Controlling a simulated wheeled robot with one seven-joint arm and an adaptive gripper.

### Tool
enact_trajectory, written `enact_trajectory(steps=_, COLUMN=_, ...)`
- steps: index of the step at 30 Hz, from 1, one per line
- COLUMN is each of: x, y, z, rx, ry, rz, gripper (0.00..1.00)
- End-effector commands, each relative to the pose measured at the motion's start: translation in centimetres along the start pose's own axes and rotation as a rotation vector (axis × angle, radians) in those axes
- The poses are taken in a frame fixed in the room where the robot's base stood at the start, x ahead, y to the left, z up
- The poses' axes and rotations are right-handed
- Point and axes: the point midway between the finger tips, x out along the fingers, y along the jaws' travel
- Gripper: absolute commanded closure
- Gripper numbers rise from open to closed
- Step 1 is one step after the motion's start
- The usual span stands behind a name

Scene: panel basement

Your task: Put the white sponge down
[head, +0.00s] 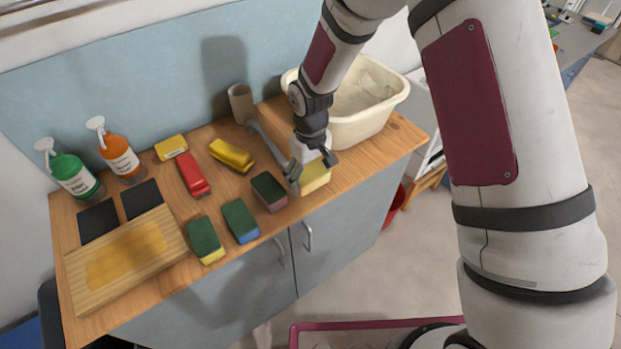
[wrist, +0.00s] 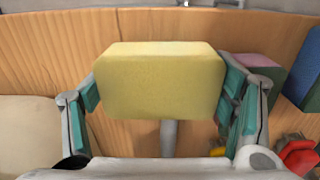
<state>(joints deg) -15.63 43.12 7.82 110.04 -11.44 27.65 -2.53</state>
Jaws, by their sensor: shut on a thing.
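The sponge (head: 316,178) is in my gripper near the front edge of the wooden counter, and its visible side is pale yellow. In the wrist view the sponge (wrist: 160,82) sits squarely between the teal finger pads. My gripper (head: 313,174) points down and is shut on its two ends; it also shows in the wrist view (wrist: 162,92). A white part shows above the yellow side in the head view; I cannot tell whether it is sponge or gripper. I cannot tell whether the sponge's underside touches the counter (head: 375,148).
A dark-green-and-pink sponge (head: 269,191) stands just left of my gripper, with a green-and-blue sponge (head: 240,221) and a green-and-yellow sponge (head: 205,240) further left. A cream basin (head: 372,120) stands behind right. A grey handle (head: 266,142) lies behind. Bare wood shows to the right.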

Motion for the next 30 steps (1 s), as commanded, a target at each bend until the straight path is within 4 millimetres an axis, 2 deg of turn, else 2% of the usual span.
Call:
enact_trajectory(steps=1, x=0.9, y=0.1, z=0.0, rx=-0.001, ry=-0.004, rz=-0.001, gripper=0.52)
enact_trajectory(steps=5, x=2.3, y=0.0, z=0.0, rx=0.000, ry=-0.002, rz=-0.001, gripper=0.52)
enact_trajectory(steps=16, x=2.7, y=0.0, z=0.0, rx=0.000, ry=-0.001, rz=0.000, gripper=0.52)
enact_trajectory(steps=17, x=2.6, y=0.0, z=0.0, rx=0.000, ry=0.000, rz=0.000, gripper=0.15)
enact_trajectory(steps=30, x=2.0, y=0.0, z=0.0, rx=0.000, ry=0.001, rz=0.001, gripper=0.14)
